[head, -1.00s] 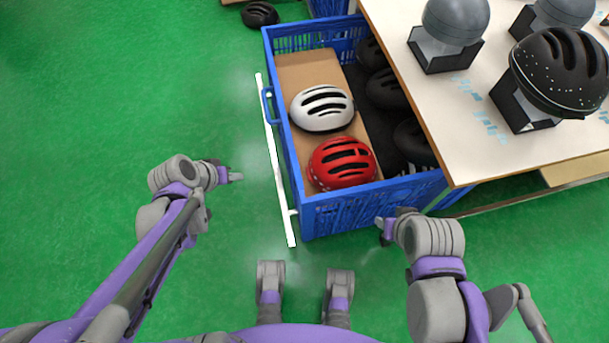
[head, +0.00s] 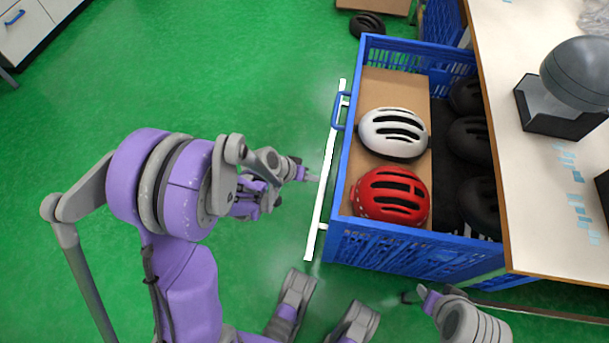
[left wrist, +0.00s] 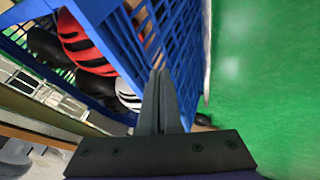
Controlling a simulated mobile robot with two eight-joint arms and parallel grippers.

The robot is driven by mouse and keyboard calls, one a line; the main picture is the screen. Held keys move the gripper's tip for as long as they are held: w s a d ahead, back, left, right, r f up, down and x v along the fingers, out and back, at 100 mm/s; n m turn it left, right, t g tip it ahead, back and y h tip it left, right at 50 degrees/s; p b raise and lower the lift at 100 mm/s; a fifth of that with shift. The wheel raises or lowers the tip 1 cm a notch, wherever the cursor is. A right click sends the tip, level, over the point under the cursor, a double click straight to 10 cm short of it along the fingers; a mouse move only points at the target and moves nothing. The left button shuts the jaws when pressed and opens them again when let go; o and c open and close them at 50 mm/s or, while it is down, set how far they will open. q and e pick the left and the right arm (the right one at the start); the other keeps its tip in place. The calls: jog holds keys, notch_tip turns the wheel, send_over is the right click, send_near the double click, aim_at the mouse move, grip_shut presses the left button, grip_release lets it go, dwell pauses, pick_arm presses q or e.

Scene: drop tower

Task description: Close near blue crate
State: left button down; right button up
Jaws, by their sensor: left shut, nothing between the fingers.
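The near blue crate (head: 346,178) is pulled out from under the table, with its open top showing. Inside it are a white helmet (head: 393,133), a red helmet (head: 391,196) and several dark helmets. A blue handle (head: 336,112) sits on its left side, with a white rail (head: 324,180) along that side. My left gripper (head: 312,178) is shut and empty, just left of the rail and crate side. In the left wrist view its fingers (left wrist: 158,75) point along the crate wall (left wrist: 118,50). My right gripper (head: 407,298) is below the crate's front; its fingers are too small to read.
The table (head: 505,150) stands over the crate's right part and carries a grey head form (head: 578,72). Another blue crate (head: 443,22) and a black helmet (head: 367,25) are farther back. A white cabinet (head: 25,40) is at top left. Green floor (head: 240,70) is free on the left.

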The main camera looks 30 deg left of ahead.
pick_arm(q)
jog(key=d, duration=0.1)
jog(key=w+d+f, duration=0.1)
jog(key=d, duration=0.1)
jog(key=w+d, duration=0.1)
jog(key=shift+d+f+b, duration=0.3)
jog(key=shift+b, duration=0.1)
jog(key=shift+w+d, duration=0.1)
jog(key=w+d, duration=0.1)
jog(key=d, duration=0.5)
jog(key=w+d, duration=0.2)
jog(key=d, duration=0.4)
jog(key=w+d, duration=0.2)
jog(key=d, duration=0.4)
jog(key=shift+d, duration=0.1)
jog(key=p, duration=0.1)
send_near(479, 209)
jog(key=x, duration=0.5)
jog(key=shift+a+f, duration=0.2)
jog(key=shift+a, duration=0.1)
jog(key=shift+d+r, duration=0.1)
jog(key=shift+d, duration=0.1)
